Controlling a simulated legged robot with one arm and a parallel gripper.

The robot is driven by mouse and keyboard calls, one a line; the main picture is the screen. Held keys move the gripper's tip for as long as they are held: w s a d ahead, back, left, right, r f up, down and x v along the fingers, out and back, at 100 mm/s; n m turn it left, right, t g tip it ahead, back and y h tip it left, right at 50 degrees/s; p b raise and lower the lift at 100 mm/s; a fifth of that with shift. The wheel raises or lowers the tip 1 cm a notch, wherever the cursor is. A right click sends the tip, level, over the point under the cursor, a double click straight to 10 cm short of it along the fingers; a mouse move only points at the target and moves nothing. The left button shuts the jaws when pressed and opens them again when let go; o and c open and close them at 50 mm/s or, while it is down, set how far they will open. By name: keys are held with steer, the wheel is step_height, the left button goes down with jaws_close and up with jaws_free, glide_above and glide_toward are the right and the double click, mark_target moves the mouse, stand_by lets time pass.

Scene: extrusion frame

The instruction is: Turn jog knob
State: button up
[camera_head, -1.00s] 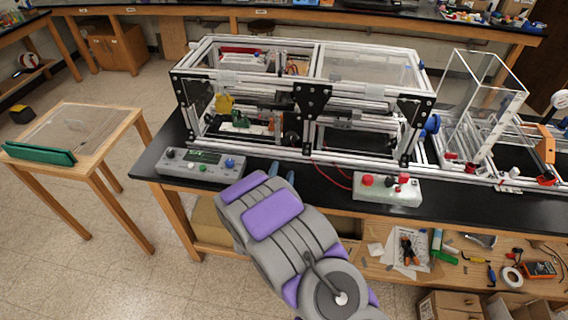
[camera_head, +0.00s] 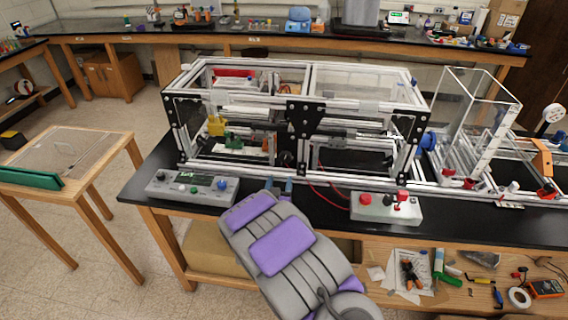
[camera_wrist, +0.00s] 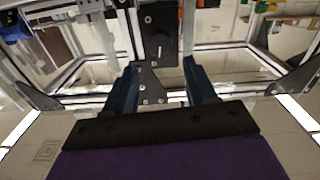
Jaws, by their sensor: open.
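A grey control box (camera_head: 165,186) with a small display lies at the front left of the black bench. A blue knob (camera_head: 222,184) stands at its right end. A larger blue round knob (camera_head: 429,140) sits at the right end of the extrusion frame. No label shows which is the jog knob. My gripper (camera_head: 279,187) is at the bench's front edge, right of the control box and apart from it. In the wrist view its two dark fingers (camera_wrist: 163,88) are spread with nothing between them, facing the extrusion frame. Neither knob is clear in the wrist view.
The extrusion frame (camera_head: 300,104) with clear panels fills the bench behind my gripper. A box with red knobs (camera_head: 385,208) stands to the right. Red cables (camera_head: 322,193) run between it and the frame. A small wooden table (camera_head: 112,147) is at the left, with open floor between.

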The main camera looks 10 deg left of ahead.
mark_target(285, 160)
steer(key=w+b, duration=0.1)
steer(key=w, duration=1)
steer(key=shift+d, duration=0.2)
